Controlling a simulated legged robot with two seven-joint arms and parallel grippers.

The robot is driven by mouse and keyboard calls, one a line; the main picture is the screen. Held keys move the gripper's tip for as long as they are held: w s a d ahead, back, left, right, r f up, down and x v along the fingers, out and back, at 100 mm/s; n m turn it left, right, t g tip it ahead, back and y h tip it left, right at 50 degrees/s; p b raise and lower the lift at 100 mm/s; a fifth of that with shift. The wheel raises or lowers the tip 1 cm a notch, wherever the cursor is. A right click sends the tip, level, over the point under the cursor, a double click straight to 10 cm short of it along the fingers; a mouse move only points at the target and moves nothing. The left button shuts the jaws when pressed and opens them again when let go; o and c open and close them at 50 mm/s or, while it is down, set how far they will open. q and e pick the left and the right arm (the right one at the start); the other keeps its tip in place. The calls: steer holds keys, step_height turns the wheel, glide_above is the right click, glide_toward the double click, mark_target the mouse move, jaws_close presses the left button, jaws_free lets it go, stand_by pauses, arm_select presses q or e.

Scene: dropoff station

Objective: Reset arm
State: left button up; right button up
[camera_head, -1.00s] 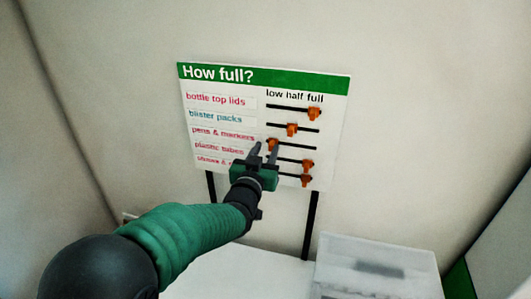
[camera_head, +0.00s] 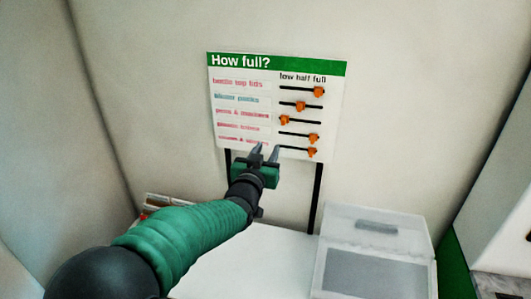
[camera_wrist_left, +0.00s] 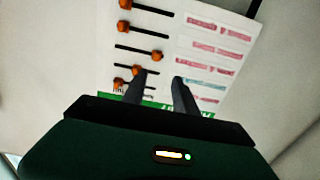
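My left gripper (camera_head: 264,153) is a green and black gripper at the end of my green-sleeved arm, in the middle of the head view. Its two fingers are apart with nothing between them. In the left wrist view the open fingers (camera_wrist_left: 157,88) point toward the board, which appears upside down. The "How full?" board (camera_head: 240,121) is white with a green header and has several orange sliders on black bars. In the head view the fingertips overlap the board's lower edge; I cannot tell the exact gap. My right gripper is not in view.
A white table (camera_head: 245,270) lies below the board. A clear lidded box (camera_head: 375,235) stands on its right side. Black posts (camera_head: 317,198) hold the board up. A small red and white item (camera_head: 158,203) is at the table's left. Pale walls enclose the back and left.

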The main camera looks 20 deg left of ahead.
arm_select(q)
steer(key=s+a+f+g, duration=0.1)
steer(key=s+f+g, duration=0.3)
steer(key=s+f, duration=0.4)
steer(key=s+f+g, duration=0.4)
steer(key=s+f, duration=0.2)
steer(key=f, duration=0.5)
steer(key=s+f+g, duration=0.3)
steer(key=s+f, duration=0.2)
steer(key=s, duration=0.5)
steer(key=s+a+f+g, duration=0.1)
steer(key=s+f+g, duration=0.3)
steer(key=s, duration=0.6)
steer(key=shift+s+a+f, duration=0.15)
steer(key=shift+s+f, duration=0.25)
steer(key=shift+f, duration=0.2)
steer(key=shift+w, duration=0.1)
